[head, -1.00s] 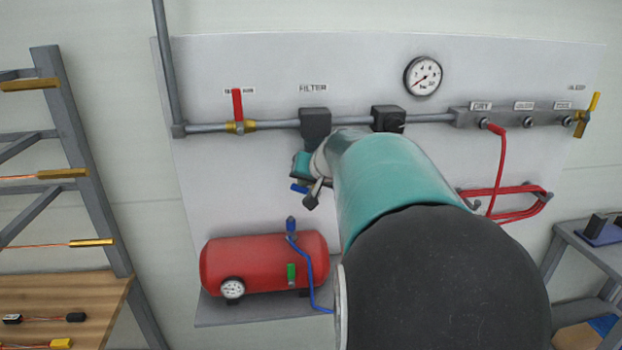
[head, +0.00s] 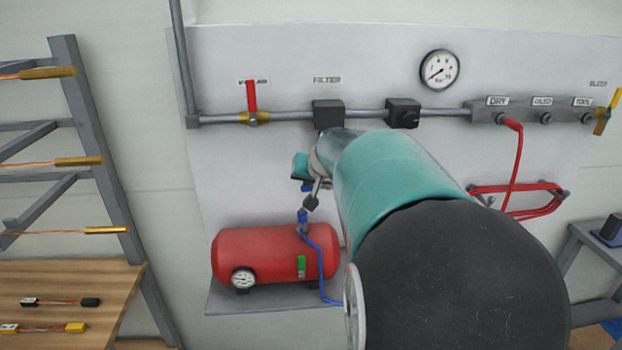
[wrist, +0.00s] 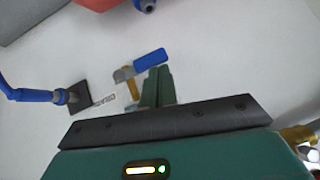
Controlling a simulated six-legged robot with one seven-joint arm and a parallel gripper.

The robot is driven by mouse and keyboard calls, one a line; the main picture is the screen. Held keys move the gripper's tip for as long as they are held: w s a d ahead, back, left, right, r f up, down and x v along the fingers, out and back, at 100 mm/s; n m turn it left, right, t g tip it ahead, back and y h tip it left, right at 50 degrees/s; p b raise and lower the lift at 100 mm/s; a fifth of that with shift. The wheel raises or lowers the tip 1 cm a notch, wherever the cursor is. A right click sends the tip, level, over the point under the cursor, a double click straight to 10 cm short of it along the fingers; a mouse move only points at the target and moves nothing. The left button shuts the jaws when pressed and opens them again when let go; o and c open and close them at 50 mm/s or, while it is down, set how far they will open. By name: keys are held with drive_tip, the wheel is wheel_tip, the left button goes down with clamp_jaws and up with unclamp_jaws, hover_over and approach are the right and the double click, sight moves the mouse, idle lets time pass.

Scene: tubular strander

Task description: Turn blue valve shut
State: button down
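The blue valve (wrist: 151,61) has a blue lever on a small brass body in the wrist view, mounted on the pale panel beside a small label. In the head view only a bit of blue (head: 307,187) shows below my wrist, and the arm hides the rest. My gripper (wrist: 157,72) has two green fingers that lie close together, with no clear gap between them. Their tips are right at the lever, which shows just beyond them. I cannot tell whether they touch it. In the head view the fingers are mostly hidden by my arm.
A red tank (head: 270,254) with a gauge and blue hose sits on a shelf below. A red-handled valve (head: 252,98) and a filter block (head: 328,113) are on the pipe above. A wall gauge (head: 439,69) and red hose (head: 515,160) are at right.

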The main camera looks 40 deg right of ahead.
idle(0.3)
drive_tip(key=s+a+r, duration=0.4)
drive_tip(key=s+r, duration=0.1)
drive_tip(key=r, duration=0.6)
drive_tip(key=shift+s, duration=0.4)
drive_tip(key=s+a+f+n+g+y, duration=0.1)
drive_tip(key=s+a+f+n, duration=0.15)
drive_tip(key=a, duration=0.55)
drive_tip(key=s+a+f+n+y, duration=0.2)
drive_tip(key=a+f, duration=0.2)
drive_tip(key=a, duration=0.4)
drive_tip(key=s+a+f+n+g, duration=0.2)
drive_tip(key=s+a+f+n, duration=0.1)
drive_tip(key=s+a+f, duration=0.6)
drive_tip(key=shift+s+a+f, duration=0.35)
drive_tip(key=shift+a+f, duration=0.15)
drive_tip(key=shift+a, duration=0.6)
